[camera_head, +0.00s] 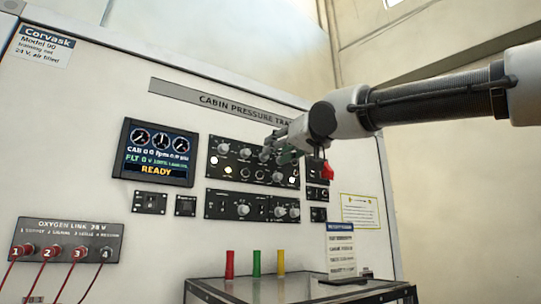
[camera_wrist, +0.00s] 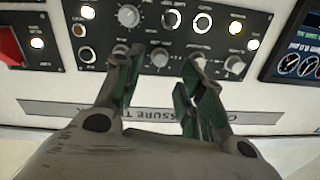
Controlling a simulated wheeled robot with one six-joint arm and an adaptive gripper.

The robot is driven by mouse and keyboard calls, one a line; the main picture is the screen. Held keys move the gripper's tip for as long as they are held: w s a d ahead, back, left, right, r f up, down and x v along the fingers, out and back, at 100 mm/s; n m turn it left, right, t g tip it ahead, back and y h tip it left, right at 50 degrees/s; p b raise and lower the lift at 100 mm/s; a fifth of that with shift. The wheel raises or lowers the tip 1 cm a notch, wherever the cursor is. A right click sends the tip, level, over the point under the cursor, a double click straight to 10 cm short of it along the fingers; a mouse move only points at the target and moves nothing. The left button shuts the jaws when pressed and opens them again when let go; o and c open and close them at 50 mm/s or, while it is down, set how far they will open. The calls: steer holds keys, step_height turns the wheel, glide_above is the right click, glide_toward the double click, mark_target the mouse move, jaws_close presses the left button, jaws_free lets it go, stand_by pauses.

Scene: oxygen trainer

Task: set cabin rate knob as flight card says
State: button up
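The upper control panel (camera_head: 234,173) carries several round knobs, lit lamps and small dials. Its labels are too small to read, so I cannot tell which knob is the cabin rate knob. My gripper (camera_head: 284,142) is in front of this panel's right part and hides some of it. In the wrist view, upside down, my gripper (camera_wrist: 160,82) is open, with a grey knob (camera_wrist: 160,58) showing between its fingers. I cannot tell whether they touch it. A card with a blue header (camera_head: 340,245) stands at the right; its lines are unreadable. I cannot tell if it is the flight card.
A display (camera_head: 155,153) reads READY. A lower panel (camera_head: 228,207) has more knobs. A red switch guard (camera_head: 327,172) is close to my gripper. A table (camera_head: 215,291) holds red, yellow and green upright pieces. The oxygen link box (camera_head: 70,239) has red plugs with hoses.

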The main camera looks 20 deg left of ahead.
steer(key=shift+x, duration=2.4)
jaws_close()
